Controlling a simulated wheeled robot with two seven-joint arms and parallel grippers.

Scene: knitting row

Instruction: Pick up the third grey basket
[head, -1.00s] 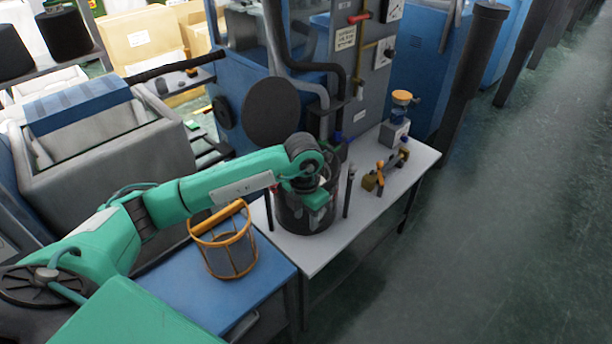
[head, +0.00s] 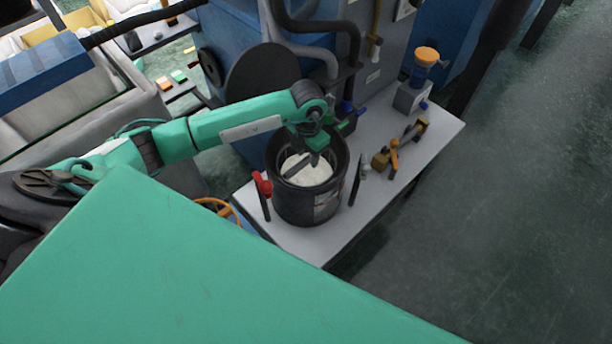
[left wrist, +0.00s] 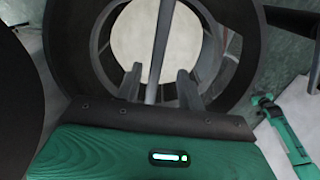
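A dark round drum (head: 290,206) stands on the white table in the head view. Inside it is a grey basket (left wrist: 208,57) with pale contents and a thin straight handle bar (left wrist: 162,40) across its mouth, seen best in the left wrist view. My left gripper (left wrist: 158,80) is over the mouth, pointing down. Its two fingers are apart, one on each side of the bar, with gaps visible. In the head view the left gripper (head: 314,158) reaches into the drum's top. My right gripper is not in view.
The white table (head: 300,241) also holds red-topped (head: 262,184) and black upright levers beside the drum, brass fittings (head: 394,155) and an orange-capped jar (head: 425,64). A black disc (head: 262,88) stands behind. An orange-rimmed basket (head: 219,208) is mostly hidden. Floor at right is clear.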

